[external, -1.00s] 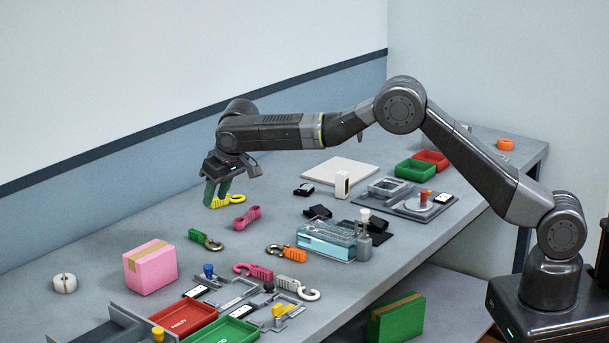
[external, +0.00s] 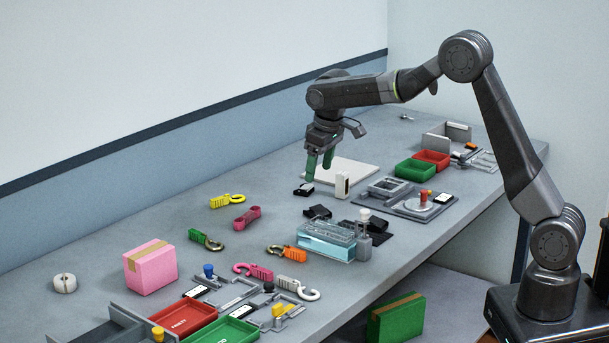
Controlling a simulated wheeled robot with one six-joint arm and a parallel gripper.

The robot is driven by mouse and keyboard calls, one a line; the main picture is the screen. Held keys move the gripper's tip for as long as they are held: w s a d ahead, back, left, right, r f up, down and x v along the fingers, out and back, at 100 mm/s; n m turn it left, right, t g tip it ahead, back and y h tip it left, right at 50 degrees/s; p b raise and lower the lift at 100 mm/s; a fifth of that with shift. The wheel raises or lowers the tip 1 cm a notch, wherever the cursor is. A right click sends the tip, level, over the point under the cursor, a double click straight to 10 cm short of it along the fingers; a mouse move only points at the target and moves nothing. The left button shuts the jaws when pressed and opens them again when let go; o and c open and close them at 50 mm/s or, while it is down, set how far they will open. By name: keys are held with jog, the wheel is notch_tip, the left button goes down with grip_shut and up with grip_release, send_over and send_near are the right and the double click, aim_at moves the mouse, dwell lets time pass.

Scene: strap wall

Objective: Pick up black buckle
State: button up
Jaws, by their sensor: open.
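A small black piece with a light patch (external: 304,190), which looks like the black buckle, lies on the grey table left of an upright white block. A second, larger black piece (external: 318,211) lies a little nearer the camera; its exact shape is too small to tell. My gripper (external: 318,172) points down with its green fingers open and empty. Its tips appear just above and slightly right of the small black piece, apart from it.
The upright white block (external: 342,185) and a flat pale board (external: 352,170) are close to my gripper. A clear teal box (external: 326,243) stands nearer the camera. A yellow hook (external: 227,201) lies left. Table space left of the small black piece is clear.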

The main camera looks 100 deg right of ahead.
jog(key=y+b, duration=0.1)
send_near(374, 219)
jog(key=f, duration=0.3)
jog(key=shift+w+a+f+n, duration=0.15)
jog(key=shift+w+a+n, duration=0.05)
jog(key=shift+w+n, duration=0.2)
jog(key=shift+w+d+f+p, duration=0.1)
jog(key=shift+d+f+p, duration=0.1)
jog(key=shift+f, duration=0.75)
jog(key=shift+w+d+f+p, duration=0.15)
jog(key=shift+f+p, duration=0.1)
jog(key=shift+f, duration=0.7)
jog(key=shift+d+f+p, duration=0.15)
jog(key=shift+f+p, duration=0.05)
jog(key=shift+f, duration=0.75)
jog(key=shift+c, duration=0.2)
jog(key=c, duration=1.1)
